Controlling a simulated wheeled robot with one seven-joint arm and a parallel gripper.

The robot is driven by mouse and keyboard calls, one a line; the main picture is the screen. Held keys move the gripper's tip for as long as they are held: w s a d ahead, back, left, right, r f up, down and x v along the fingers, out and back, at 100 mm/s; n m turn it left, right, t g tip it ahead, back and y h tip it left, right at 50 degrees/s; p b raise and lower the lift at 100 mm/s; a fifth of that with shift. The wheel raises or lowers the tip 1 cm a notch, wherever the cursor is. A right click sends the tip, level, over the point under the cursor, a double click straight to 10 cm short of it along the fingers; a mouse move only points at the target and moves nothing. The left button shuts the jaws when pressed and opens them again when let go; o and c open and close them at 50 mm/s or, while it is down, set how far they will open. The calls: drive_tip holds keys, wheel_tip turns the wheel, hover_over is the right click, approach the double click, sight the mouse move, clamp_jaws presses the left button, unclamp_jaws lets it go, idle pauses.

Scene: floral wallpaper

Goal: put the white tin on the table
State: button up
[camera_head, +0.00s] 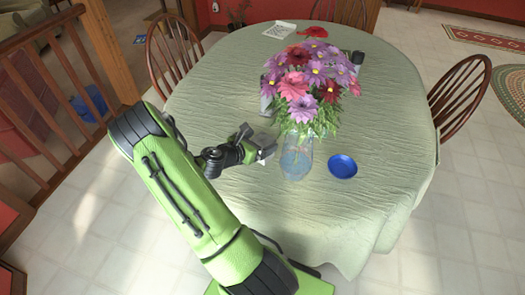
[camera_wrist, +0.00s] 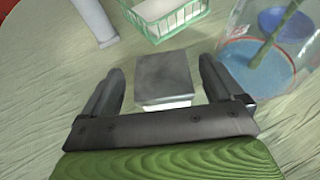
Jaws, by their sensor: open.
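A small box-shaped tin (camera_wrist: 163,80), grey on top with a white lower part, is on the green-clothed table (camera_head: 215,100). My gripper (camera_wrist: 162,68) is open, with one finger on each side of the tin and a visible gap on both sides. In the head view my gripper (camera_head: 262,146) is low over the table, left of the glass vase (camera_head: 297,160). A pale patch at its fingers there may be the tin. I cannot tell whether the tin rests on the cloth or on something else.
The vase holds tall flowers (camera_head: 305,80) and stands close on the right. A blue bowl (camera_head: 342,166) lies beyond it. A green wire basket (camera_wrist: 180,22) and a white cylinder (camera_wrist: 95,20) are just past the tin. The table's front is clear.

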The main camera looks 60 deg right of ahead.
drive_tip(key=x, duration=0.4)
drive_tip(key=shift+f+b, duration=0.15)
drive_tip(key=shift+b, duration=0.25)
drive_tip(key=shift+a, duration=0.1)
drive_tip(key=c, duration=1.3)
wheel_tip(320, 180, up, 10)
drive_tip(key=p, duration=0.4)
drive_tip(key=shift+r, duration=0.2)
drive_tip(key=shift+c, duration=0.2)
drive_tip(key=shift+f, duration=0.1)
